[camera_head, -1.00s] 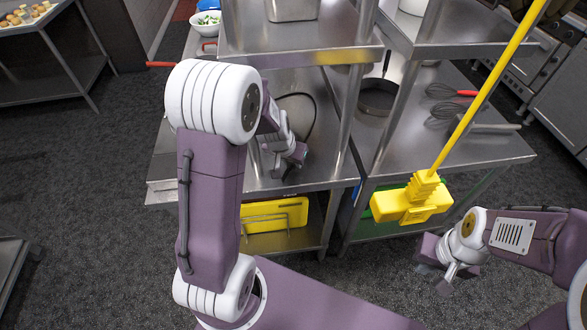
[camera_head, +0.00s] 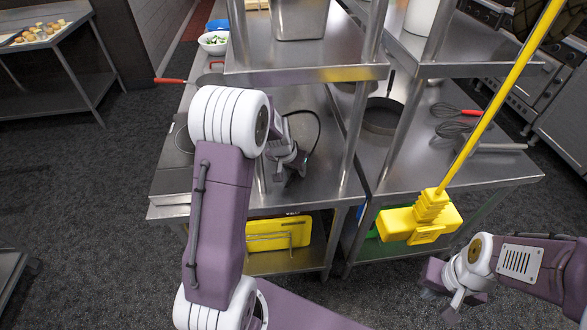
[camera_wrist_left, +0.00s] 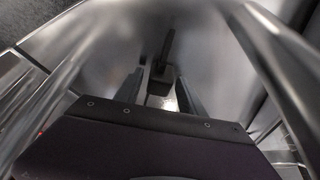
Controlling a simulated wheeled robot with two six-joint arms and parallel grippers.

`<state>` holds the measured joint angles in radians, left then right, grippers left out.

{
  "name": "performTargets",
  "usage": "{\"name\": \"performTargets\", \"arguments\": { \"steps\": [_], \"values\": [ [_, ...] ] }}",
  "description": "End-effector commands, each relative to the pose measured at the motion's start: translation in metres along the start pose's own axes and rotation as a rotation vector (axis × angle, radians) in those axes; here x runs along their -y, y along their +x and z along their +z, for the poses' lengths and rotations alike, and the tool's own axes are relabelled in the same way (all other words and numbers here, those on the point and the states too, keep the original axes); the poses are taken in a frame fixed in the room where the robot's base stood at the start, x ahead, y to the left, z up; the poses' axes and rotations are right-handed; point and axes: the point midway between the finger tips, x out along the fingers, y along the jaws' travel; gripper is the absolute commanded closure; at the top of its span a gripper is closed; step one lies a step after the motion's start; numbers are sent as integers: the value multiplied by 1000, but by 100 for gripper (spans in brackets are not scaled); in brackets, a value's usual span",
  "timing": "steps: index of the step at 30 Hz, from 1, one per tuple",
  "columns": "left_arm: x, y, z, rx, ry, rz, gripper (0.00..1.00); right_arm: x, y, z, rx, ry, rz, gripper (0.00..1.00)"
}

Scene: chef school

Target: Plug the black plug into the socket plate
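My left gripper (camera_head: 293,170) is low over the steel table under the shelf. A thin black cable (camera_head: 318,126) arcs from the tabletop down to its fingers. In the left wrist view, a dark narrow piece that looks like the black plug (camera_wrist_left: 163,62) stands between or just beyond the tips of my left gripper (camera_wrist_left: 160,86). The fingers are apart, one on each side of it; I cannot tell whether they touch it. I cannot make out the socket plate in either view. My right gripper (camera_head: 452,300) hangs in front of the table, away from the plug; its fingers are too small to judge.
A steel shelf (camera_head: 300,73) on posts overhangs the work area. A black pan (camera_head: 382,116) and whisks (camera_head: 455,129) lie to the right. Yellow boards (camera_head: 280,234) are on the lower shelf.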

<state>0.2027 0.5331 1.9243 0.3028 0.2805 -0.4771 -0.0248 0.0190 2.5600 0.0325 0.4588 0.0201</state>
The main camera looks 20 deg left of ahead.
Motion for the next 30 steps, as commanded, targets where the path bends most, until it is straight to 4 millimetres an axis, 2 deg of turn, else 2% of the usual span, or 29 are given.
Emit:
{"name": "performTargets", "arguments": {
  "steps": [11,14,18,30],
  "values": [
    [0,-2,-1,-1,0,0,44,0,-1,0,0,0,0,100],
    [0,-12,-6,-3,1,0,44,0,-3,0,0,0,0,100],
    [0,-39,-19,-6,1,-1,44,0,-6,-1,0,0,0,100],
    [-91,-88,-33,-2,8,2,44,0,-7,-1,0,0,0,100]
  ]
}}
